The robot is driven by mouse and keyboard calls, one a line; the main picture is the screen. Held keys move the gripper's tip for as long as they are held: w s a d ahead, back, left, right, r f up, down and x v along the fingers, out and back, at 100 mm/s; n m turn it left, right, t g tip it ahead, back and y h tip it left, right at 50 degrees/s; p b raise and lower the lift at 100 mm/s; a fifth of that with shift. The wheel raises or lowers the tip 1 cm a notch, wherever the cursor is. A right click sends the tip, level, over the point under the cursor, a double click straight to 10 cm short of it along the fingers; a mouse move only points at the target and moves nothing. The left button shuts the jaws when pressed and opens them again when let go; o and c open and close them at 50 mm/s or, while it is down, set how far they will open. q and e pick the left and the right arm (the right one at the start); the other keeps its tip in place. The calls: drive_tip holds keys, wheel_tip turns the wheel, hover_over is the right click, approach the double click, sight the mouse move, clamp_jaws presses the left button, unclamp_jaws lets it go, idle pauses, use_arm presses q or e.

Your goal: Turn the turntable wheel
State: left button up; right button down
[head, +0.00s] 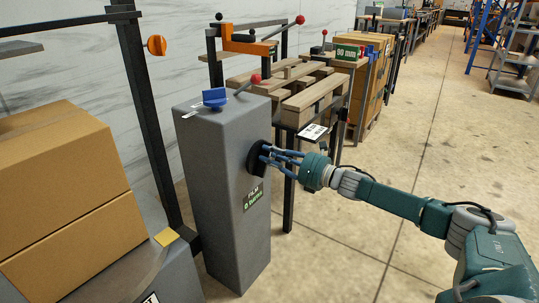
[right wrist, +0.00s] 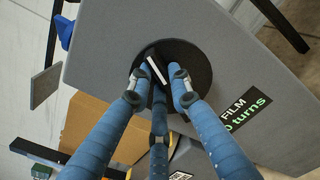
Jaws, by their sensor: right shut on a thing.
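The turntable wheel (head: 254,158) is a black disc on the right side of a grey pillar (head: 230,215). It also shows in the right wrist view (right wrist: 196,62), with a white line on its dark middle part. My right gripper (head: 268,156) reaches it from the right. In the right wrist view its blue fingers (right wrist: 160,82) are closed around the wheel's middle part, which they partly hide. A label (right wrist: 246,108) reading "FILM" and "turns" sits beside the wheel on the pillar. My left gripper is not in view.
Cardboard boxes (head: 60,195) stand at the left by a dark post (head: 145,110). Wooden pallets (head: 300,95) stand behind. The floor (head: 420,150) at the right is clear.

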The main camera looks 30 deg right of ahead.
sight(266, 168)
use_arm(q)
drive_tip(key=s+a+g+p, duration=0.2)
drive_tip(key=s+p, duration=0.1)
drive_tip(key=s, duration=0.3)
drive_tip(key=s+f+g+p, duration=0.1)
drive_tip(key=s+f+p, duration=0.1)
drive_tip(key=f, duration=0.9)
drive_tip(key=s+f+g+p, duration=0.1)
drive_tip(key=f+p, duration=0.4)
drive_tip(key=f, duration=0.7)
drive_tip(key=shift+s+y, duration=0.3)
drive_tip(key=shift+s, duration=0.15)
use_arm(e)
drive_tip(key=shift+s+a+f+n, duration=0.2)
drive_tip(key=shift+f+n, duration=0.5)
drive_tip(key=shift+n, duration=5)
drive_tip(key=shift+s+a+f+n, duration=0.1)
drive_tip(key=shift+a+f+n, duration=0.45)
drive_tip(key=shift+n, duration=5.15)
drive_tip(key=shift+s+a+f+n, duration=0.1)
drive_tip(key=shift+f+n, duration=0.8)
drive_tip(key=shift+n, duration=4.8)
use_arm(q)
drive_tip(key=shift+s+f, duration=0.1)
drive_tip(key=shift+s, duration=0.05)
use_arm(e)
drive_tip(key=shift+d, duration=0.1)
